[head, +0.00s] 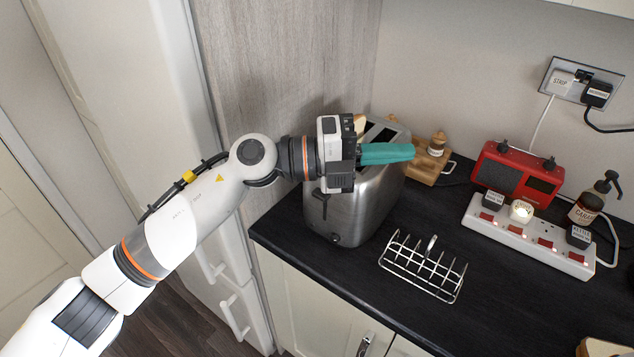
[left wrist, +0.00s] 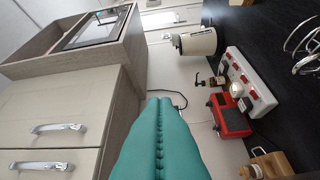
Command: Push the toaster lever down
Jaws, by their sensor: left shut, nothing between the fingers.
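The silver toaster (head: 362,212) stands on the dark worktop near its left end. A bread slice (head: 360,123) shows at its far end, beside the dark slot. The black lever (head: 321,195) sticks out at the toaster's near left end, high up, above a small dark knob. My left gripper (head: 408,153) is shut and empty, its teal fingers lying across the view of the toaster's top and pointing right. Its body hides part of the toaster, and the lever is below that body. In the left wrist view the shut fingers (left wrist: 163,102) fill the lower middle; the toaster is not seen there.
A wire toast rack (head: 425,268) stands right of the toaster. Behind are a wooden block (head: 428,168), a red radio (head: 516,178) and a white power strip (head: 528,236). A pump bottle (head: 588,207) is at the right.

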